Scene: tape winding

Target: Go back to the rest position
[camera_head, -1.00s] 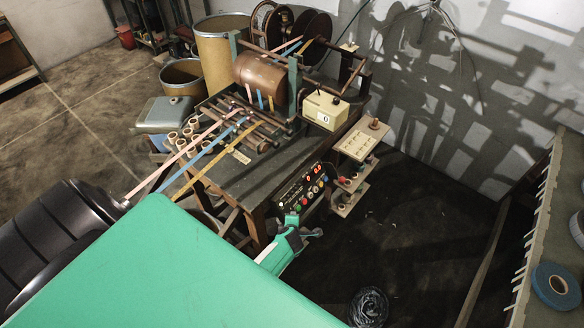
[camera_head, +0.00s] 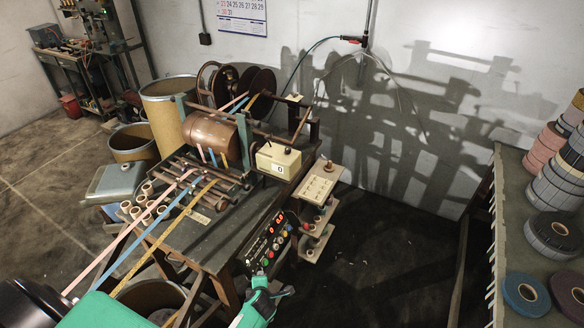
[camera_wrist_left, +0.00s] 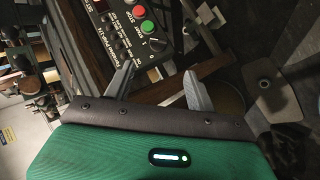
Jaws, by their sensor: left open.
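My left gripper (camera_head: 268,300) shows at the bottom centre of the head view, just in front of the control panel (camera_head: 268,243) on the winding machine's bench. Its green wrist and dark fingertips are partly cut off by the lower edge. In the left wrist view the gripper (camera_wrist_left: 160,87) has its two grey fingers well apart with nothing held between them. My right gripper is not in view.
The winding machine with its copper-coloured drum (camera_head: 211,135) stands on a bench (camera_head: 215,240). Pink, blue and yellow tapes (camera_head: 165,232) run down from it to the lower left. A rack with several tape rolls (camera_head: 552,236) stands at the right. Dark floor (camera_head: 375,255) is open between.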

